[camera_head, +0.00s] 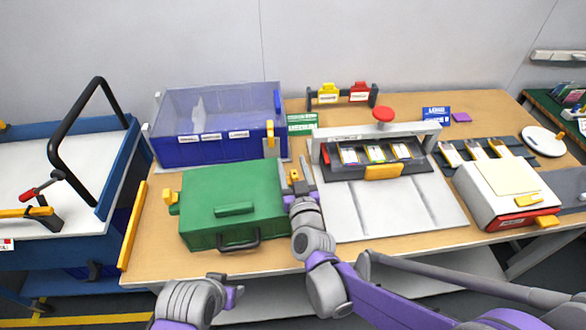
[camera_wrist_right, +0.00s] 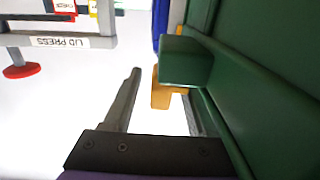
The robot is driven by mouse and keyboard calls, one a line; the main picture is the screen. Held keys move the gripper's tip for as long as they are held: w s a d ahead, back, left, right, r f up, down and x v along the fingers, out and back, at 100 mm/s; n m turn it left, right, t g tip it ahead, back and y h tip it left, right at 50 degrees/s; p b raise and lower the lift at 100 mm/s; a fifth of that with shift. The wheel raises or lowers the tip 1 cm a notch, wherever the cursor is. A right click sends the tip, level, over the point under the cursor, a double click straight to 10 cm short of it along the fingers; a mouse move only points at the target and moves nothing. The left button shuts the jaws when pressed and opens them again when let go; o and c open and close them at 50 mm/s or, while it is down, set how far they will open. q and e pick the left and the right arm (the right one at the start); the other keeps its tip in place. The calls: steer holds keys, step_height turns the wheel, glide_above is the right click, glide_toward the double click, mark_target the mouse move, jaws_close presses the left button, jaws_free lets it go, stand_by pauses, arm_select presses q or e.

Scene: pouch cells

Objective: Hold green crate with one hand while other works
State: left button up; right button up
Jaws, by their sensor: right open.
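The green crate (camera_head: 232,205) sits on the wooden table left of centre, its lid shut, with a dark handle on its front. A yellow latch shows on its left side. My right gripper (camera_head: 301,182) is at the crate's right side, open. In the right wrist view the gripper's fingers (camera_wrist_right: 160,88) stand apart, one close along the green crate's wall (camera_wrist_right: 270,100). A yellow-orange piece (camera_wrist_right: 162,92) shows between or just beyond the fingertips; I cannot tell whether they touch it.
A blue bin with a clear cover (camera_head: 218,130) stands behind the crate. A press with a red knob (camera_head: 383,114) stands to the right, with a pale mat (camera_head: 395,207) in front. A white-and-red box (camera_head: 505,195) is at the right. A blue cart (camera_head: 120,185) stands left.

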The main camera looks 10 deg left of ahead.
steer(key=shift+c, duration=0.3)
jaws_close()
stand_by(1.2)
